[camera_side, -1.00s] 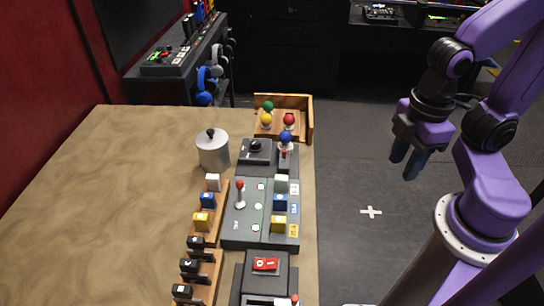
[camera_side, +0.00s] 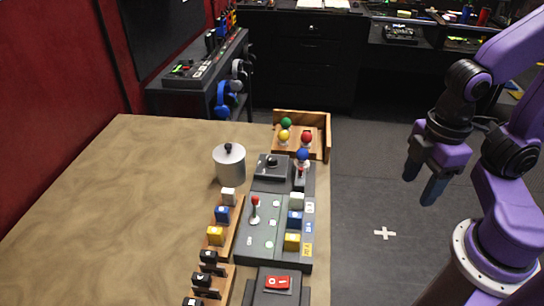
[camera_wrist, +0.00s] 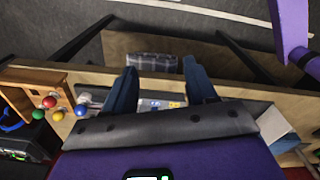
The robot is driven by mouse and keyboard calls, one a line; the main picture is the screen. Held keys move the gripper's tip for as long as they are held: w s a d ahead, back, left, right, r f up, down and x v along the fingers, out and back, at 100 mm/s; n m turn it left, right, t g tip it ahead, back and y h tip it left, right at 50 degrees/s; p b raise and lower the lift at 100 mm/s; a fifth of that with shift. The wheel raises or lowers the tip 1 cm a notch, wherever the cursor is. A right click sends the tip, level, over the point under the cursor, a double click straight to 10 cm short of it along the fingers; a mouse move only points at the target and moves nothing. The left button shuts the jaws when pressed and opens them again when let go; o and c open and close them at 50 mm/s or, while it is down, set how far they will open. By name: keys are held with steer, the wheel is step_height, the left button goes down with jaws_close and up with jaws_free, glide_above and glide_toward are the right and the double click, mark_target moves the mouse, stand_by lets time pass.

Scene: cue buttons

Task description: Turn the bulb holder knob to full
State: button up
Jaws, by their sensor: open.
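The bulb holder (camera_side: 301,180) is a small grey block near the far right edge of the table, with a blue bulb (camera_side: 302,155) upright on it. To its left is a dark grey unit with a round black knob (camera_side: 271,161). The blue bulb also shows in the wrist view (camera_wrist: 81,110), left of my fingers. I cannot read the knob's setting. My gripper (camera_side: 425,188) is open and empty, off to the right of the table over the floor. Its two fingers (camera_wrist: 159,64) stand apart in the wrist view and hide part of the bench units.
A wooden tray (camera_side: 326,135) with green, yellow and red bulbs stands behind the holder. A lidded metal pot (camera_side: 229,165) is to the left. A panel (camera_side: 262,231) with a red-topped lever and coloured buttons lies nearer. The table's left side is clear.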

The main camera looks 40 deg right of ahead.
steer(key=w+a+r+n, duration=0.1)
steer(key=w+a+r, duration=0.3)
steer(key=w, duration=0.5)
steer(key=n, duration=0.4)
glide_above(272, 158)
step_height(272, 158, down, 16)
steer(key=c, duration=1.1)
